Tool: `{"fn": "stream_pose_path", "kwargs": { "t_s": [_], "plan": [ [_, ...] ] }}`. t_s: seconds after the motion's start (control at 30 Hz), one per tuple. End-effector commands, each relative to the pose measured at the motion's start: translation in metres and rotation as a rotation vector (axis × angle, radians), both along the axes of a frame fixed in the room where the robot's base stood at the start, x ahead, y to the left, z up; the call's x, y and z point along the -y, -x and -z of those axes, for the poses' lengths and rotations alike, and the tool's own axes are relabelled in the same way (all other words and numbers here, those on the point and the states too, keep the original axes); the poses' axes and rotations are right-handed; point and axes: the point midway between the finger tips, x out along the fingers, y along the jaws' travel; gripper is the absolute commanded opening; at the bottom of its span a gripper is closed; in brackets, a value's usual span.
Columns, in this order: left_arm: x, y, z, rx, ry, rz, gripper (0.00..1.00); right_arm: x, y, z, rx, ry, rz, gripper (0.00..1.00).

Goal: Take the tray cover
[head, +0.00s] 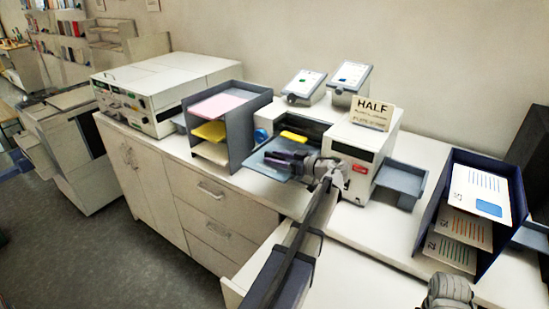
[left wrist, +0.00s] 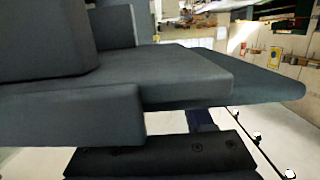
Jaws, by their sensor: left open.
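A white printer-like machine (head: 357,150) stands on the counter with a flat grey-blue tray (head: 262,162) at its open front. I cannot tell which part is the tray cover. A yellow piece (head: 293,136) lies in the machine's opening. My left gripper (head: 284,158) is open over the tray, in front of the opening. The arm hides part of the tray and the machine's front. In the left wrist view, dark grey finger parts fill the left, and a flat grey-blue edge (left wrist: 278,88) sticks out to the right; whether they touch is unclear. My right gripper's fingers do not show.
A grey paper rack (head: 238,150) with pink, yellow and white sheets stands close to the left. A sign reading HALF (head: 371,112) sits on the machine. A dark blue rack with printed sheets (head: 508,232) stands at the right. The front right counter (head: 365,270) is mostly clear.

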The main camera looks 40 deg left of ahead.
Motion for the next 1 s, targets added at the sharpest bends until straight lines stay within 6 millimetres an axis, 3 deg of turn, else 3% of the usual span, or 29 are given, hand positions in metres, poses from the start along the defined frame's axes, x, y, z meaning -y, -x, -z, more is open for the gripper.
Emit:
{"fn": "stream_pose_path", "kwargs": {
  "t_s": [0.2, 0.43, 1.0],
  "plan": [
    [0.036, -0.004, -0.007, -0.001, 0.0, 0.003, 0.52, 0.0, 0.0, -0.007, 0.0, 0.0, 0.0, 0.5],
    [0.064, -0.007, -0.01, -0.001, 0.0, 0.002, 0.52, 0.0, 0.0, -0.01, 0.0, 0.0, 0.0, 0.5],
    [0.07, -0.007, -0.011, 0.0, 0.0, 0.0, 0.52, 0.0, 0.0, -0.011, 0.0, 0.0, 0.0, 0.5]
  ]
}}
